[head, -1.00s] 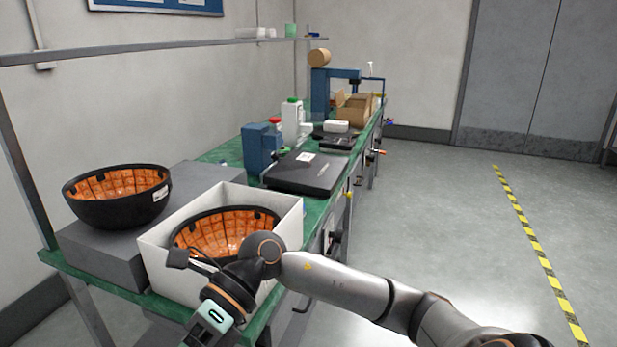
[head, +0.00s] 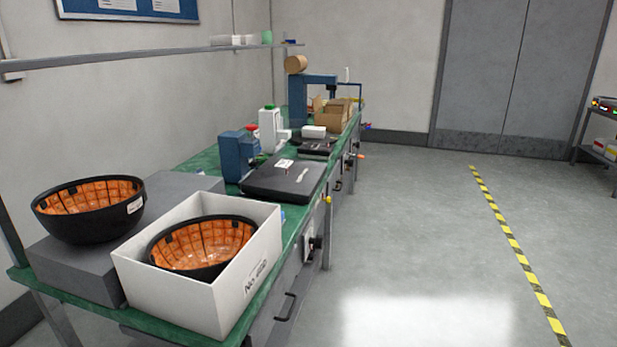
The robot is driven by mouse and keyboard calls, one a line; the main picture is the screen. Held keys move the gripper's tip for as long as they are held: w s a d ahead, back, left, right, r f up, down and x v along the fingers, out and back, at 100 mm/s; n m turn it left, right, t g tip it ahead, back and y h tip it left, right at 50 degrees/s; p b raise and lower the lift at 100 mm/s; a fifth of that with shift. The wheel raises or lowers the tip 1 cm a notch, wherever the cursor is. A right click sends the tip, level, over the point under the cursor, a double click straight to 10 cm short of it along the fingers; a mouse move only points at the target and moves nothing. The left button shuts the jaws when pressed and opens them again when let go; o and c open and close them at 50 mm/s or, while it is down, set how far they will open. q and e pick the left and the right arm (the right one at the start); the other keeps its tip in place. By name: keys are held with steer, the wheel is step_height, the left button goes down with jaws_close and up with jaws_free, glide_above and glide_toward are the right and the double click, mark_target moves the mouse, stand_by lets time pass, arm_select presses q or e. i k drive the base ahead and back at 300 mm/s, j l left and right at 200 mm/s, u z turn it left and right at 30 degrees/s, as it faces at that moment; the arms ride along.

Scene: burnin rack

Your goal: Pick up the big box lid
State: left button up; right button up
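I see no thing that I can clearly recognise as the big box lid. A large open white box (head: 262,262) stands at the near end of the green workbench (head: 205,158), with printed lettering on its right side. A black bowl with an orange grid lining (head: 203,243) sits inside the box, and no lid covers it. Neither my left gripper nor my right gripper is in view.
A second black-and-orange bowl (head: 88,208) rests on a grey block (head: 75,268) left of the box. A flat black case (head: 284,179), a blue device (head: 239,156) and a cardboard box (head: 334,114) stand farther along the bench. The floor (head: 420,245) at right is open.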

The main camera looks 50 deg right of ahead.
mark_target(289, 179)
steer(key=z, duration=1.35)
steer(key=i+j, duration=0.05)
